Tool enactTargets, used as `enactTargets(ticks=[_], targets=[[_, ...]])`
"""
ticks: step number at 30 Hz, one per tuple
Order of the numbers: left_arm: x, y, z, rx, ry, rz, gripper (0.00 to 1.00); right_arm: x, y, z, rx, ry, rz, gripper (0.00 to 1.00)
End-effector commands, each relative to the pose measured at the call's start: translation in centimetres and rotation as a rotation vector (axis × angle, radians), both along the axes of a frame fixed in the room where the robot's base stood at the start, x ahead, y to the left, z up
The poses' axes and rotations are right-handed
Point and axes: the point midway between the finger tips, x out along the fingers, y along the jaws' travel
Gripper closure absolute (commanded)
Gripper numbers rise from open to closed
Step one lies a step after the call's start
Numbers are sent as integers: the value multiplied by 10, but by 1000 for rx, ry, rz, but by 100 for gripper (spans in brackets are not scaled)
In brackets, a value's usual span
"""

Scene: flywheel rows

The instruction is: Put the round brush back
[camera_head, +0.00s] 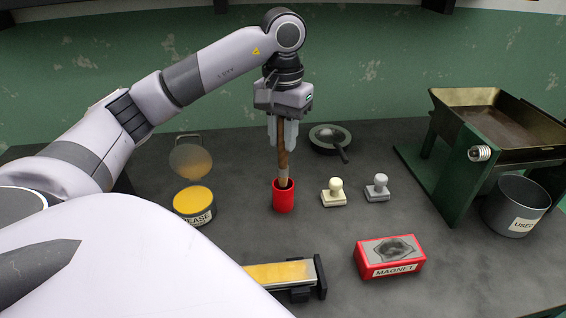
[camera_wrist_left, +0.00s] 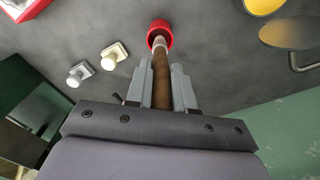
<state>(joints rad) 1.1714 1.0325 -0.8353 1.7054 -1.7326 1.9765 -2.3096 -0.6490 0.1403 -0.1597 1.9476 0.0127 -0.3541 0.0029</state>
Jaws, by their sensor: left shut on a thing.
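The round brush (camera_head: 282,158) has a brown wooden handle and hangs upright, its lower end at the mouth of the red cup (camera_head: 284,198). My left gripper (camera_head: 282,140) is shut on the upper handle, above the cup. In the left wrist view the brush handle (camera_wrist_left: 161,80) runs between the fingers of my left gripper (camera_wrist_left: 163,85) toward the red cup (camera_wrist_left: 159,33). The brush's lower end overlaps the cup opening; how deep it sits is hidden. My right gripper is not in view.
An open grease tin (camera_head: 194,204) stands left of the cup. Two stamps, one cream (camera_head: 333,192) and one grey (camera_head: 377,188), stand right of it. A dark dish (camera_head: 330,138) is behind. A red magnet box (camera_head: 390,257) lies front right, near a grey pot (camera_head: 515,205).

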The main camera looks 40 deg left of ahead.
Motion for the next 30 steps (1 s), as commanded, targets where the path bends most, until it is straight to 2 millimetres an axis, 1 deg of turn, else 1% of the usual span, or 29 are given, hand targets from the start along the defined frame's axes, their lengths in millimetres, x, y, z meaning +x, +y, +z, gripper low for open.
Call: enactTargets(ticks=[1,5,7,12,15,23,27,28,29,30], targets=[[-1,0,-7,-1,2,0,100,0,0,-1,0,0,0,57],[0,0,-16,0,0,0,100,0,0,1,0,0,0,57],[-1,0,-24,2,1,0,100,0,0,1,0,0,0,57],[-1,0,-50,0,2,-1,100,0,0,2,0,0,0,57],[0,0,-58,0,0,-1,100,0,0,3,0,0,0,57],[0,0,-59,-1,-1,-1,100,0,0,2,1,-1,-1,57],[0,0,-64,0,-1,-1,100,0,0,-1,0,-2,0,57],[0,0,-62,-1,-1,-1,68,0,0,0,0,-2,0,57],[0,0,-62,0,-1,-1,58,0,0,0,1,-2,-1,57],[0,0,-62,0,-1,-1,52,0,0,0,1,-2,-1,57]])
